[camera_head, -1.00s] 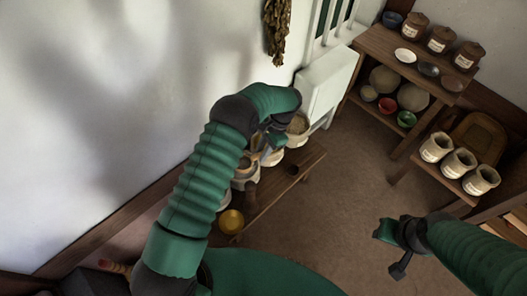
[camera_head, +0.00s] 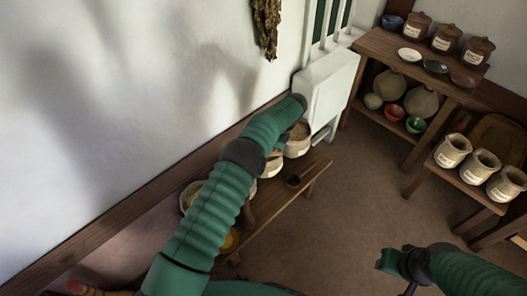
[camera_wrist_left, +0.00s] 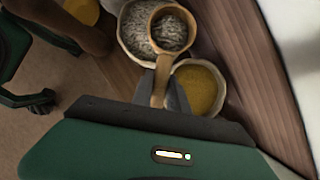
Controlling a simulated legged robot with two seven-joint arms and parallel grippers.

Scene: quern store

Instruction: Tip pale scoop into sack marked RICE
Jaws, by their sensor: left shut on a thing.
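My left gripper (camera_wrist_left: 166,88) is shut on the handle of a pale wooden scoop (camera_wrist_left: 158,68). The scoop's round bowl holds greyish-white grain and appears over a pale sack of similar grain (camera_wrist_left: 132,30); whether they touch is unclear. A sack of yellow grain (camera_wrist_left: 200,90) is close beside the gripper. In the head view my left arm hides the left gripper and most of the scoop. Three pale labelled sacks (camera_head: 453,151) stand on the low stand at right; their lettering is too small to read. My right gripper (camera_head: 394,274) is open and empty over the floor.
A shelf unit (camera_head: 385,50) holds lidded jars, dishes and bowls. Dried leaves (camera_head: 266,28) hang on the wall. The floor between bench and shelves is clear.

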